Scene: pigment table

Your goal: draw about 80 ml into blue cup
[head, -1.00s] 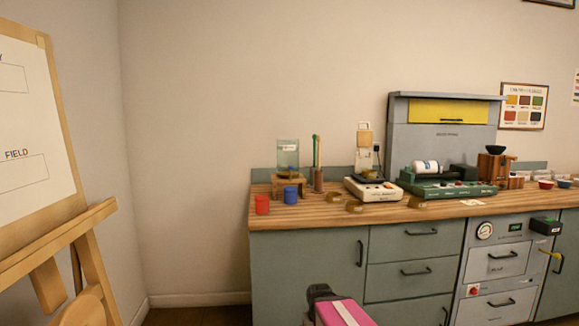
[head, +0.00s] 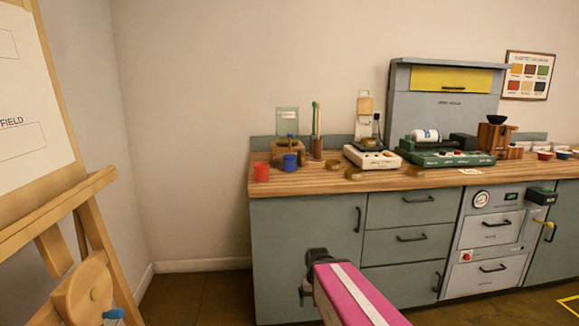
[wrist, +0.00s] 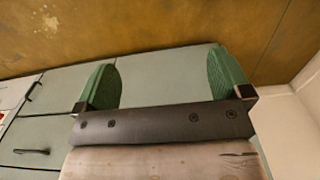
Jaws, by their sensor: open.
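The blue cup (head: 290,161) stands on the left part of the wooden counter, in front of a wooden stand. A clear container (head: 287,122) sits on that stand, with a small tap-like part below it. A red cup (head: 261,172) stands to the left of the blue cup, apart from it. In the wrist view, my gripper (wrist: 168,85) is open and empty, with its two green fingers wide apart, facing the cabinet front and floor. It is well away from the cups. In the head view my pink arm reaches low in front of the cabinets.
The counter (head: 300,188) also holds small brass-coloured dishes (head: 353,173), a white scale-like device (head: 371,157) and a green roller machine (head: 446,152). A wooden easel (head: 88,235) stands at the left. Floor between easel and cabinets is clear.

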